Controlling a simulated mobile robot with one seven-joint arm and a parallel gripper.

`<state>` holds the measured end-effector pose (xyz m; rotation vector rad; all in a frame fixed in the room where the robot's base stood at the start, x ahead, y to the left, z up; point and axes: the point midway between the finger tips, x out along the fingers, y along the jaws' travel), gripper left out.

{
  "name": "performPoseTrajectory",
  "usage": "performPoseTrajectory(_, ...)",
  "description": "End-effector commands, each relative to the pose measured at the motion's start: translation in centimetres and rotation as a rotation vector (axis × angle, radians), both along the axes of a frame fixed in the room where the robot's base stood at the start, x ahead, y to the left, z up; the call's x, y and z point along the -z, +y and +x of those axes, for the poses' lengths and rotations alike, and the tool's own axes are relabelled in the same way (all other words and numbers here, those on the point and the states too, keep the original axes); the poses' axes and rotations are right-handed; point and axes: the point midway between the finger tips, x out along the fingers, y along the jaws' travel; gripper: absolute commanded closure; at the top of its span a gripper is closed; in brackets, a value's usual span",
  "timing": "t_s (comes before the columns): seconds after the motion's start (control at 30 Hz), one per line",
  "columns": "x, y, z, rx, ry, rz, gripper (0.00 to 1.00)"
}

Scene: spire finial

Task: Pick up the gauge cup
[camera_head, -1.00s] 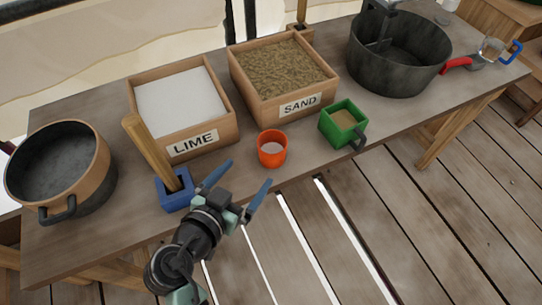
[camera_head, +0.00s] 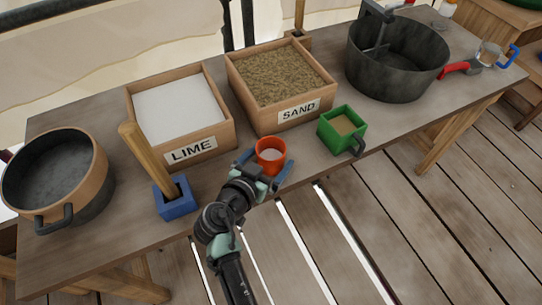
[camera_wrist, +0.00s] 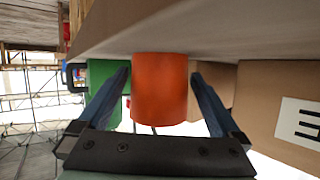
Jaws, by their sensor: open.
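The orange cup (camera_head: 270,156), with pale contents, stands upright on the table near its front edge. My gripper (camera_head: 266,167) is open and low over the table, with one finger on each side of the cup. In the wrist view the orange cup (camera_wrist: 160,90) sits between the two blue fingers of my gripper (camera_wrist: 160,78). A small gap shows at the left finger; whether the right finger touches the cup I cannot tell. The cup's lower part is partly hidden by my gripper in the head view.
A green box (camera_head: 341,128) with a dark handle stands close right of the cup. The sand box (camera_head: 297,110) and lime box (camera_head: 190,150) stand behind. A blue holder (camera_head: 175,200) with a wooden handle is at left. A dark pot (camera_head: 395,75) stands at right.

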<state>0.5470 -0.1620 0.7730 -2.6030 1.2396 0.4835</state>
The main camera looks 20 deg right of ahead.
Motion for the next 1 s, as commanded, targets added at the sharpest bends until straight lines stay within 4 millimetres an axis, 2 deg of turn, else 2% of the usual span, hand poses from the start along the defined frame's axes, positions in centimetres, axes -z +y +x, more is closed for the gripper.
performPoseTrajectory(0.3,0.25,-0.5,0.4,-0.001,0.0,0.0,0.0)
performPoseTrajectory(0.7,0.25,-0.47,0.38,-0.001,0.0,0.0,0.72)
performPoseTrajectory(0.73,0.23,-0.47,0.39,-0.001,-0.001,-0.001,0.76)
performPoseTrajectory(1.0,-0.28,-0.46,0.41,-0.001,-0.002,-0.001,0.76)
